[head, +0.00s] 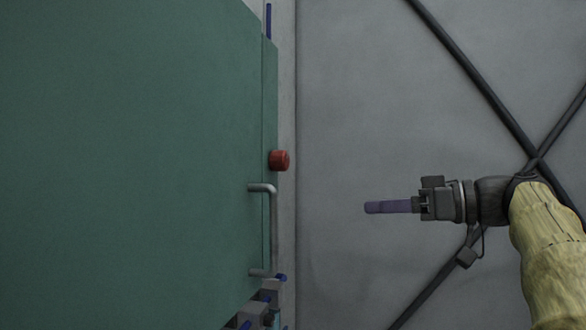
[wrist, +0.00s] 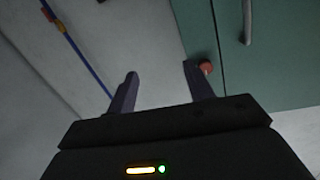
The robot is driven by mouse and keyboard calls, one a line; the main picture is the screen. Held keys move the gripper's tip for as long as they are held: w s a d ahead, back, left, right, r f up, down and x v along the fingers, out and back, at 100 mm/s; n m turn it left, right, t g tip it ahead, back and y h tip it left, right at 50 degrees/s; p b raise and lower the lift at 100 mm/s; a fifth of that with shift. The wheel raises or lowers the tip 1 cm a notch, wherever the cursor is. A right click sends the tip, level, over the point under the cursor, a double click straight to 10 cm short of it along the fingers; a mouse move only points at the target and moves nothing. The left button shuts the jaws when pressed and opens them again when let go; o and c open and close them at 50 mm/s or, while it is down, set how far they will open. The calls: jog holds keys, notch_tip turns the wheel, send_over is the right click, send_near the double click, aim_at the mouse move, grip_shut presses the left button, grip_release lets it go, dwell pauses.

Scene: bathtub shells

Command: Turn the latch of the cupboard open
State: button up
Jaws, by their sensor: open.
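The green cupboard (head: 120,150) fills the left of the head view, and its face also shows at upper right in the wrist view (wrist: 290,60). A round red latch knob (head: 279,160) sits at the cupboard's right edge, just above the handle. In the wrist view the red knob (wrist: 206,68) appears beside the tip of the right finger, partly hidden by it. My gripper (head: 374,207) points left towards the cupboard, to the right of the knob and lower in the head view. Its two fingers (wrist: 160,72) are apart with nothing between them. Contact with the knob cannot be confirmed.
A grey bar handle (head: 273,230) stands out from the cupboard below the knob. Grey and blue parts (head: 268,295) sit under the cupboard's lower right corner. Dark crossing bars (head: 470,65) run along the grey wall (head: 360,110). Space between gripper and cupboard looks clear.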

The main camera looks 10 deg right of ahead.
aim_at(287, 162)
jog(key=s+r+n+g+y, duration=0.1)
jog(key=s+r+n+y, duration=0.1)
jog(key=s+r+n, duration=0.4)
jog(key=shift+d+r+g, duration=0.2)
jog(key=shift+r+g, duration=0.2)
jog(key=shift+r, duration=0.4)
jog(key=shift+a, duration=0.1)
jog(key=p+x, duration=0.1)
jog(key=x, duration=0.4)
jog(key=p+x, duration=0.2)
jog(key=x, duration=0.4)
jog(key=p+x, duration=0.2)
jog(key=x, duration=0.3)
jog(key=shift+w+a+r, duration=0.15)
jog(key=shift+a+r, duration=0.1)
jog(key=shift+w+a+f+p, duration=0.1)
jog(key=shift+w+a+p, duration=0.05)
jog(key=shift+a+p, duration=0.2)
jog(key=shift+c, duration=0.4)
jog(key=c, duration=0.9)
